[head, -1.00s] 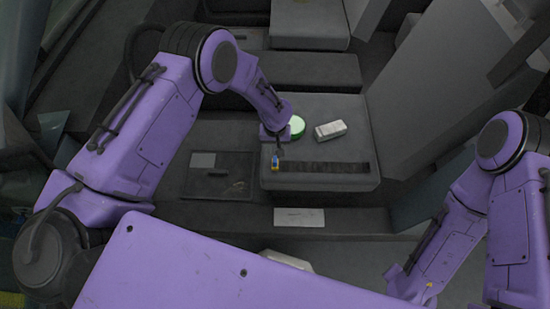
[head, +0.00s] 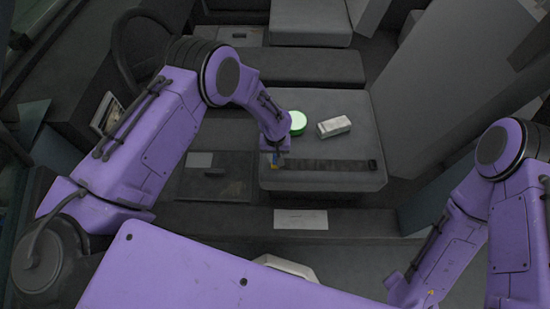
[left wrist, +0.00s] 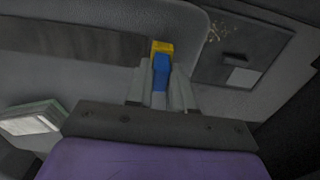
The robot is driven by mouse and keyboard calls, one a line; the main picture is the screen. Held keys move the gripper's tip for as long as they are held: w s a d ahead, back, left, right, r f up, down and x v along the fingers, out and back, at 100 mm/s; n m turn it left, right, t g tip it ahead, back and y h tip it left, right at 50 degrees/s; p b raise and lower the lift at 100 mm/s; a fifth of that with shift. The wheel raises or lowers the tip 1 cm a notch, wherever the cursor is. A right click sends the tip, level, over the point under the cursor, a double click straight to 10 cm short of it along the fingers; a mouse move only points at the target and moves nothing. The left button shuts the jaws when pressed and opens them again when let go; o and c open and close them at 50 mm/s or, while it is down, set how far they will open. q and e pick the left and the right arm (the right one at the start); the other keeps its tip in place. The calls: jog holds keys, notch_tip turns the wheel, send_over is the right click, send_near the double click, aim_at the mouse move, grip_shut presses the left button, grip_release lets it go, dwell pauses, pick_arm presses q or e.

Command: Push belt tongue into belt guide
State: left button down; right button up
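A dark belt strap (head: 330,165) lies flat across the front of the grey seat cushion (head: 345,105), with a darker block (head: 373,165) at its right end. My left gripper (head: 275,158) is over the strap's left end, pointing down. In the left wrist view, my left gripper (left wrist: 160,80) has its fingers on both sides of a blue piece (left wrist: 161,70), apparently the belt tongue, and looks shut on it. A yellow piece (left wrist: 161,47) shows just beyond the blue one; whether they are joined or only touching I cannot tell. My right gripper is out of view.
A green round tin (head: 298,122) and a white box (head: 334,127) stand on the cushion behind the strap. A dark panel (head: 217,180) lies left of the cushion. A white sheet (head: 301,219) is in front. A tall grey seat back (head: 430,100) rises at right.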

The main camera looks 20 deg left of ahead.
pick_arm(q)
jog(key=shift+r+p, duration=2)
jog(key=shift+r, duration=0.5)
